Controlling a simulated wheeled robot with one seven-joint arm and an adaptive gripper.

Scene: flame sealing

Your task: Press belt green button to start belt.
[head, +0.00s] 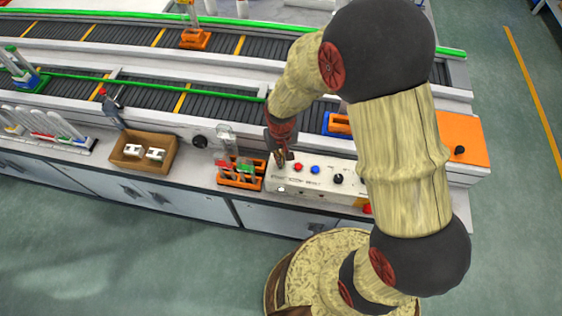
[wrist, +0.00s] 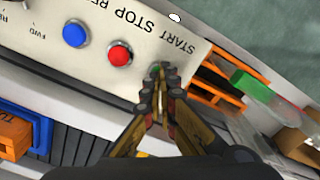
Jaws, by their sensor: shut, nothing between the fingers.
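The green button (wrist: 156,69) shows as a small green patch by the START label, mostly covered by my fingertips in the wrist view. In the head view it is hidden behind my gripper (head: 281,160). My gripper (wrist: 168,82) is shut and empty, with its tips right at the button. I cannot tell whether they touch it or sit just above it. The white control panel (head: 315,196) also carries the red button (wrist: 119,54) at STOP and the blue button (wrist: 75,34).
An orange rack (head: 240,182) with red and green pieces stands just left of the panel. A cardboard box (head: 128,151) with white parts lies further left. A black knob (head: 338,179) is on the panel. The conveyor belt (head: 235,107) runs behind.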

